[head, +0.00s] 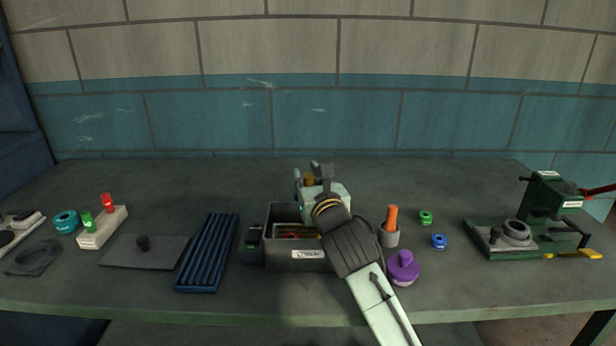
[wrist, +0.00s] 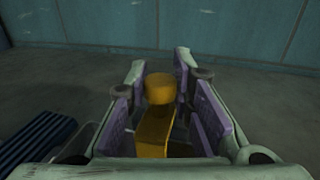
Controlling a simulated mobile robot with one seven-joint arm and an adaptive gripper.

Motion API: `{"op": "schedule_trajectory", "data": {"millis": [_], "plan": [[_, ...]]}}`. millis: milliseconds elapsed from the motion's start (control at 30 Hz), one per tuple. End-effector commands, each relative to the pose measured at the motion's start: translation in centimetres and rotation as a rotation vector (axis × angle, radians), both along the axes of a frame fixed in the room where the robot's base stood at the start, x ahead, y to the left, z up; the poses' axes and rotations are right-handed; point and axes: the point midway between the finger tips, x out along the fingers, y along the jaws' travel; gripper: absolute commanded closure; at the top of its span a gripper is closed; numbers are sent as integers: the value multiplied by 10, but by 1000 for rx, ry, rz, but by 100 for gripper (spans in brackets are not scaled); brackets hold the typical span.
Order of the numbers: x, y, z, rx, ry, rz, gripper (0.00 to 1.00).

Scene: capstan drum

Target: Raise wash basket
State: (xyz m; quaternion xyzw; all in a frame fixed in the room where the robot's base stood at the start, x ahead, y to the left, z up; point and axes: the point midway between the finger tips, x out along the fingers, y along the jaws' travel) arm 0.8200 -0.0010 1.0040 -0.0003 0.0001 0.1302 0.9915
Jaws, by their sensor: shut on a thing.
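A grey wash tank (head: 290,262) with a label on its front stands on the middle of the bench. Inside it I see some thin red, yellow and green parts (head: 293,233), possibly the wash basket; my gripper and arm hide the right part of the tank. My gripper (head: 314,178) is over the back right of the tank, shut on a yellow handle with a round knob (head: 309,180). In the wrist view the yellow handle (wrist: 157,128) stands between the two finger pads. Whether it joins the basket is hidden.
A dark blue ribbed tray (head: 208,252) lies left of the tank. A grey cup with an orange-handled tool (head: 391,222) and a purple knob (head: 403,267) stand close right of my arm. A green press (head: 548,215) is far right. The bench behind is clear.

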Motion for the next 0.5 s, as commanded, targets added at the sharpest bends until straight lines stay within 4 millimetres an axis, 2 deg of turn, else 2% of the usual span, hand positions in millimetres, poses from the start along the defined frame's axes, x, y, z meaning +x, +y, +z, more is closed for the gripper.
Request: {"op": "schedule_trajectory", "data": {"millis": [133,400,500], "plan": [[0,1,9,-3,-2,3,100],[0,0,52,-3,-5,1,100],[0,0,60,-1,-3,2,100]]}}
